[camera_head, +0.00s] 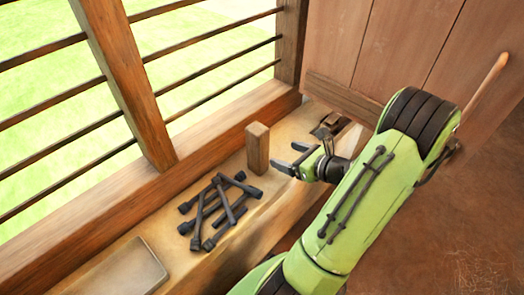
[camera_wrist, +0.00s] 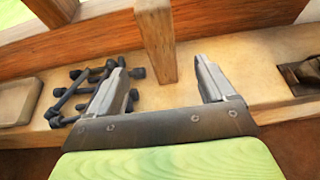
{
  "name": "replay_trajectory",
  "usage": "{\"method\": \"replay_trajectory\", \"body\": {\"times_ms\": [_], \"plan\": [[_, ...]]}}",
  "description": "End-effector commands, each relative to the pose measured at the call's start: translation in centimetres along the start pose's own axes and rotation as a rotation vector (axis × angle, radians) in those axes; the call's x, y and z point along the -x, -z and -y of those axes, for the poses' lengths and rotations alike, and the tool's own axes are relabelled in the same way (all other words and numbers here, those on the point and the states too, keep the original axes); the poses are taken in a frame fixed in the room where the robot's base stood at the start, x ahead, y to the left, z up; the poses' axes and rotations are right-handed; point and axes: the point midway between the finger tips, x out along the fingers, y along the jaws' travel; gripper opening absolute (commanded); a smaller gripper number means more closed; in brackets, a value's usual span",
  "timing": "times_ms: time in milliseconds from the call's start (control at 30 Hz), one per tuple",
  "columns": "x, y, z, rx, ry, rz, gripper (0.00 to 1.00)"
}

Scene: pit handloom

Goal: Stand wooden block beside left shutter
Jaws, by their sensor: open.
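The wooden block (camera_head: 257,148) stands upright on the window sill, near the window frame. It also shows in the wrist view (camera_wrist: 157,45), beyond and between my fingers. My gripper (camera_head: 291,158) is open just to the right of the block in the head view, with nothing held. In the wrist view my gripper (camera_wrist: 163,80) has its two fingers apart, pointing toward the block. I cannot tell whether a finger touches it. A wooden shutter (camera_head: 395,50) stands open at the right end of the window; its lower edge is partly behind my arm.
Several dark metal pieces (camera_head: 221,206) lie in a heap on the sill (camera_head: 190,262), left of the block. A dark metal object (camera_head: 330,124) lies by the shutter. Window bars (camera_head: 205,72) run behind.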

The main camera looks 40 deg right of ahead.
Motion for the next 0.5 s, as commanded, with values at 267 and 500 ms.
{"method": "replay_trajectory", "body": {"times_ms": [267, 500], "plan": [[-7.0, 0.4, -0.2, 0.006, -0.008, -0.002, 0.83], [-10.3, 0.6, -0.1, 0.009, -0.008, 0.0, 0.83]]}}
